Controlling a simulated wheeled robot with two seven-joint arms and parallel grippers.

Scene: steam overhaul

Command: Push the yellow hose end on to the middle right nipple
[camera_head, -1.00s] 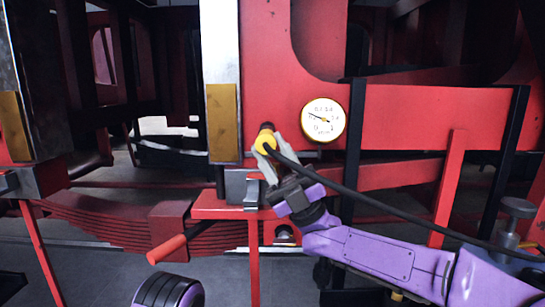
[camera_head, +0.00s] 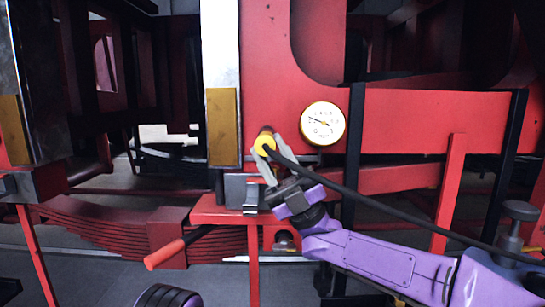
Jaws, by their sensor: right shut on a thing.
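The yellow hose end (camera_head: 264,143) is on the black hose (camera_head: 370,202), in front of the red frame plate, left of and below the gauge. My right gripper (camera_head: 267,160) is shut on the yellow hose end, with its grey fingers on either side of it. My left gripper is not in view; a dark and purple part of mine shows at the bottom edge.
A round white gauge (camera_head: 323,123) sits close to the right of the hose end. A brass block (camera_head: 223,127) is to its left. A red stand (camera_head: 232,209) with a grey block is below. A red-handled lever (camera_head: 166,254) sticks out lower left. The hose trails to the right.

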